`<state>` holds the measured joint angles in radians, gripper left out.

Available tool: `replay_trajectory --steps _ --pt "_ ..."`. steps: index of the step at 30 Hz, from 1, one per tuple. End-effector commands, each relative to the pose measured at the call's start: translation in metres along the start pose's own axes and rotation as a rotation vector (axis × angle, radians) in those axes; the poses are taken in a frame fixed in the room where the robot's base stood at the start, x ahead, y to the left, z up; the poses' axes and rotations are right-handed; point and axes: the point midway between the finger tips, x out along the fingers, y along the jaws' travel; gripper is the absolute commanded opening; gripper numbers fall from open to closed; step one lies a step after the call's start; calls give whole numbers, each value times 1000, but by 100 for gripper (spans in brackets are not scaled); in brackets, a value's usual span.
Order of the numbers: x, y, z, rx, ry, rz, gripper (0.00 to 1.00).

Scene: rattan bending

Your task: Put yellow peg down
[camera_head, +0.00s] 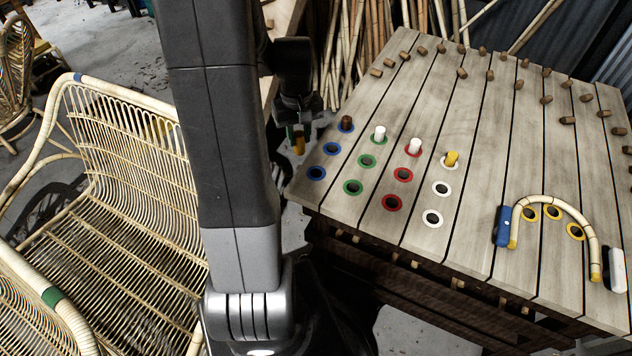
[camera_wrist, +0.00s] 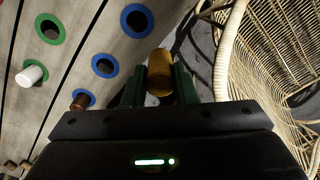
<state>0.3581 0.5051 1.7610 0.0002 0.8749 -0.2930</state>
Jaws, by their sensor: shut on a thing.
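A yellow peg (camera_wrist: 160,72) is held between the green fingers of my gripper (camera_wrist: 160,86) in the wrist view. In the head view the peg (camera_head: 299,146) hangs below my gripper (camera_head: 296,134), just off the left edge of the wooden table (camera_head: 480,150). A second yellow peg (camera_head: 451,158) stands in a white-ringed hole. A brown peg (camera_head: 346,123) stands in a blue-ringed hole, a white peg (camera_head: 379,133) in a green-ringed hole, and another white peg (camera_head: 413,145) in a red-ringed hole. Empty ringed holes lie in front of them.
A bent rattan piece (camera_head: 555,203) arches over yellow-ringed holes between a blue block (camera_head: 503,226) and a white block (camera_head: 617,270). Several wooden pegs stud the table's far part. A rattan bench (camera_head: 120,150) stands at the left. Rattan poles (camera_head: 370,50) lean behind.

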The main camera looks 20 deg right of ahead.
Motion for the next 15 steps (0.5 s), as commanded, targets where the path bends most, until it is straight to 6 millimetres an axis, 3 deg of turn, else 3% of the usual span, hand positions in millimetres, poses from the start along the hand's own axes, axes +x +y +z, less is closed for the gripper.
replay_trajectory --steps 3,8,11,15 --pt "-10 19 20 12 2 1 4" --pt "-17 30 35 14 -1 0 4" --pt "-9 32 38 13 -4 -1 4" --pt "18 32 39 13 -6 -2 4"
